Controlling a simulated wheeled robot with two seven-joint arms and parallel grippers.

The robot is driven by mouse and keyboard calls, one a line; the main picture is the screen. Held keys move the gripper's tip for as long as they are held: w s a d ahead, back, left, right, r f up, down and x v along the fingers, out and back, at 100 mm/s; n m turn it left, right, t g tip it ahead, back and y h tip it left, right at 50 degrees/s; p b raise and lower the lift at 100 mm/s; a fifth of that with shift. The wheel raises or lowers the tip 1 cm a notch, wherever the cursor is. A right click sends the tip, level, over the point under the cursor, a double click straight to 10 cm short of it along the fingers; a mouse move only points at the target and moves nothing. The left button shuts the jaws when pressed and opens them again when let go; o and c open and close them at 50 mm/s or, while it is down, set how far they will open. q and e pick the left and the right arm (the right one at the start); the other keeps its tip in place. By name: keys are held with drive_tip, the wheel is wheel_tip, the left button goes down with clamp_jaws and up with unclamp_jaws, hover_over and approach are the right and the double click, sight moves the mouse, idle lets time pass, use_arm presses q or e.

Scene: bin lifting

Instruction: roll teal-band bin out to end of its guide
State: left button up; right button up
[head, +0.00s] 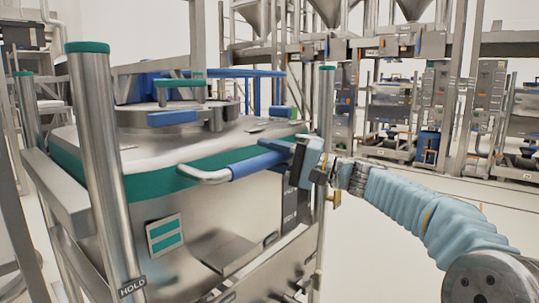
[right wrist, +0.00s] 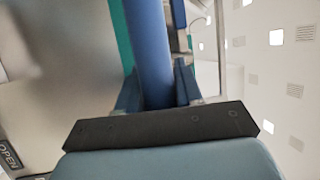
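The teal-band bin (head: 150,205) is a large metal container in the left half of the head view, with a teal band (head: 150,184) round its upper part. A handle with a blue grip (head: 258,164) juts from its near side; the grip also shows in the right wrist view (right wrist: 152,50). My right gripper (head: 300,150) is at the right end of this handle. In the right wrist view its two fingers (right wrist: 157,88) lie on either side of the blue grip, with no clear gap. My left gripper is out of view.
Metal posts with teal caps stand around the bin; the near one (head: 95,160) bears a HOLD label (head: 132,286). A lower rail (head: 262,262) runs along the bin's near side. Pale floor (head: 400,245) lies open to the right. Racks and hoppers stand behind.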

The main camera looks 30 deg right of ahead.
clamp_jaws()
drive_tip(key=shift+s+d+f+b, duration=0.15)
drive_tip(key=shift+s+f+b, duration=0.15)
drive_tip(key=shift+b, duration=0.35)
drive_tip(key=shift+s+r, duration=0.1)
drive_tip(key=shift+s, duration=0.1)
drive_tip(key=shift+s+r, duration=0.1)
drive_tip(key=o, duration=0.8)
unclamp_jaws()
drive_tip(key=shift+d, duration=0.1)
drive_tip(key=shift+s+d, duration=0.1)
drive_tip(key=v, duration=1.3)
drive_tip(key=shift+s+d+b, duration=0.25)
drive_tip(key=shift+b, duration=0.15)
